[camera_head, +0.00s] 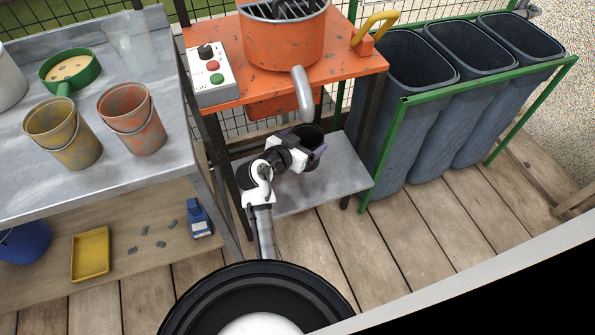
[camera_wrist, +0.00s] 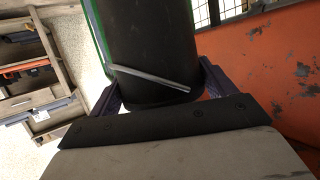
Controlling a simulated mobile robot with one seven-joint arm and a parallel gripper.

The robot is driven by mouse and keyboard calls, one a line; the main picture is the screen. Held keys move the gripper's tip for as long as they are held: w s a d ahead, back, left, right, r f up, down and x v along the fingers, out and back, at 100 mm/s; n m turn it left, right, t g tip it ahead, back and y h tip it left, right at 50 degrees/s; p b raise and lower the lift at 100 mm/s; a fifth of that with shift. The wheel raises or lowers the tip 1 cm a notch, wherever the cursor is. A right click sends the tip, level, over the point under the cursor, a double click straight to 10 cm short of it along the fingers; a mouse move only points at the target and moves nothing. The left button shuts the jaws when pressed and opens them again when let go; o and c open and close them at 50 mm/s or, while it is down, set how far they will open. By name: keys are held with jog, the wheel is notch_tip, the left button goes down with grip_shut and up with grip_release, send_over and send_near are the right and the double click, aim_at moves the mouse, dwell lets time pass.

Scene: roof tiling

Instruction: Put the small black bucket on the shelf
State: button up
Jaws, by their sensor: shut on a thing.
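The small black bucket (camera_head: 309,134) is in my gripper (camera_head: 306,155), over the grey shelf (camera_head: 335,183) under the orange machine. In the wrist view the bucket (camera_wrist: 152,45) fills the space between the two purple fingers of my gripper (camera_wrist: 158,88). The fingers are shut on it, one on each side. Its thin metal handle (camera_wrist: 150,78) lies slanted across its side. My gripper and arm hide part of the bucket in the head view. I cannot tell whether the bucket's base touches the shelf.
The orange machine (camera_head: 285,42) with its spout (camera_head: 302,92) hangs above the shelf. Dark legs frame the shelf. Several tall grey bins (camera_head: 412,120) in a green frame stand to the right. A metal table (camera_head: 40,185) with a yellow bucket (camera_head: 62,132) and an orange bucket (camera_head: 132,118) stands left.

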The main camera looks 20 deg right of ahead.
notch_tip(320, 180, down, 9)
jog(key=shift+f, duration=0.1)
dwell(0.3)
jog(key=shift+f+b, duration=0.2)
jog(key=shift+b, duration=0.1)
jog(key=o, duration=1.1)
jog(key=shift+o, duration=0.2)
jog(key=shift+r, duration=0.1)
jog(key=shift+r, duration=0.15)
jog(key=v, duration=1.2)
